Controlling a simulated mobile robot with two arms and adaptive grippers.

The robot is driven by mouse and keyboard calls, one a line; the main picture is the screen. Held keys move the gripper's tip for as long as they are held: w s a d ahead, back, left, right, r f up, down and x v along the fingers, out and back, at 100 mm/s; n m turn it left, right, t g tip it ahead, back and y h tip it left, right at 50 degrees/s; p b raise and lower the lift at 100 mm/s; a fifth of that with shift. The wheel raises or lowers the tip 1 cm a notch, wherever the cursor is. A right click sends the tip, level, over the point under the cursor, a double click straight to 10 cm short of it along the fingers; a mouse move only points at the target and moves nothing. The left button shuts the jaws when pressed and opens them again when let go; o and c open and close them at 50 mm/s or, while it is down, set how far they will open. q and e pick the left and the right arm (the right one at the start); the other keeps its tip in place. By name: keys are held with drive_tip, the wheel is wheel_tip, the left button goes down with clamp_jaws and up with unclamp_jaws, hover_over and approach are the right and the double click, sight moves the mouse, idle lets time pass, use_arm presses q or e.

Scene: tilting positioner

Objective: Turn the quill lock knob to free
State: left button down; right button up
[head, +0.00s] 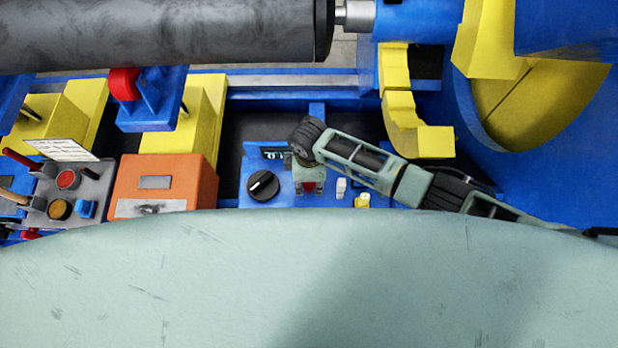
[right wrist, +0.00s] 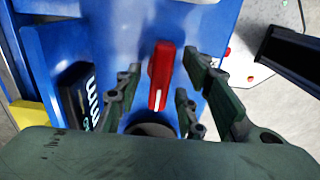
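A red knob (head: 308,187) with a white pointer line sits on a blue panel (head: 228,193). It also shows in the right wrist view (right wrist: 161,72), where it is long and narrow. A black round knob (head: 263,186) with a pale pointer mark sits left of it. Its dark round top partly shows in the right wrist view (right wrist: 150,130). No label shows which one is the quill lock. My right gripper (head: 308,176) is over the red knob, open, with its fingers on either side. I cannot tell whether they touch it. My left gripper is not in view.
A small display (head: 274,154) is beside the knobs. A white part (head: 341,187) and a yellow part (head: 362,201) stand right of the red knob. An orange box (head: 165,178) and a grey control box (head: 87,200) stand left. A dark cylinder (head: 160,33) spans the top.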

wheel_tip(320, 180, up, 12)
idle(0.6)
idle(0.5)
